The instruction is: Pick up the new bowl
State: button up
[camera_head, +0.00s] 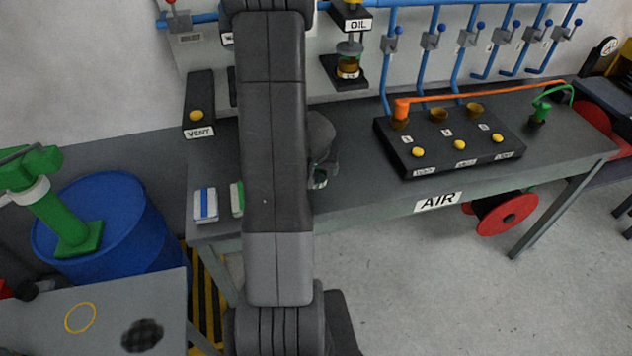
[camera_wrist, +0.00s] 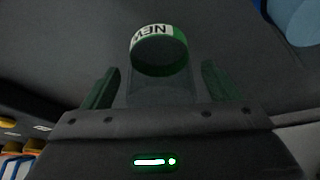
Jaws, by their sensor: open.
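The new bowl (camera_wrist: 158,52) is a clear cup with a green and white band reading "NEW", upside down in the wrist view. My gripper (camera_wrist: 160,68) is open, with one green-lit finger on each side of the bowl and a visible gap to each. In the camera_head view my arm hides most of this spot. A small clear piece, probably the bowl (camera_head: 319,179), shows just right of the arm on the workbench (camera_head: 365,195). Whether the fingers touch the bowl cannot be told.
A black box (camera_head: 450,140) with yellow buttons and an orange pipe stands right on the bench. A blue-striped block (camera_head: 205,204) lies at the bench's left edge. A blue drum (camera_head: 118,220) stands left.

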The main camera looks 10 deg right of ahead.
jog(key=shift+w+f, duration=0.25)
jog(key=shift+f, duration=0.35)
jog(key=shift+c, duration=0.2)
jog(key=c, duration=1.1)
notch_tip(320, 180, up, 10)
jog(key=p, duration=0.9)
jog(key=shift+p, duration=0.4)
